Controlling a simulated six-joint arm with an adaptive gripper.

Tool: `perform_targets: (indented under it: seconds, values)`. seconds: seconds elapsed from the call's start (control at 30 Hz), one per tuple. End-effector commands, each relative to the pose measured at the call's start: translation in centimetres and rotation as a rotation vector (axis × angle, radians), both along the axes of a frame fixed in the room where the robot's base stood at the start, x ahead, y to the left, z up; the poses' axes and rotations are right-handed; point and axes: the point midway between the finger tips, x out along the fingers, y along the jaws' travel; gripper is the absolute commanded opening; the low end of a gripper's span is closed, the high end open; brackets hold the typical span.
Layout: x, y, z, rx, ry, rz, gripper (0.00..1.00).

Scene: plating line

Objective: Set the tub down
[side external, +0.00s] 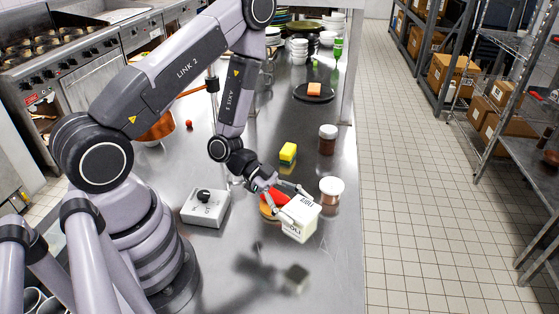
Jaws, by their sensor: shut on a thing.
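A white tub (299,222) with dark lettering is held by my gripper (298,205) in the side external view. The gripper is shut on it. The tub is tilted and appears raised above the steel counter (340,255). A dark shadow lies on the counter below it. Part of the tub is hidden behind the gripper's fingers. A red and orange item (269,207) shows just left of the tub, partly covered by the gripper; I cannot tell what it is.
A jar with a white lid (330,190) stands close right of the tub, with another jar (327,140) behind. A yellow block (288,152), a white box with a black knob (205,207) and a dark plate (314,92) are on the counter. The front counter is clear.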

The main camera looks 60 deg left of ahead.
Motion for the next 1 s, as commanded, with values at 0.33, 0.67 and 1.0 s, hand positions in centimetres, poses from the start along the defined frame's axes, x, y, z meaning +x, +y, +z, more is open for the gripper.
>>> perform_targets:
  seconds: [0.33,0.67,1.0]
  values:
    - [-5.5,-0.9,-1.3,-0.001,0.004,-0.261,0.25]
    - [-5.5,-0.9,-5.7,-0.001,0.003,-0.263,0.25]
    - [-5.4,-0.9,-8.0,0.001,0.0,-0.262,0.25]
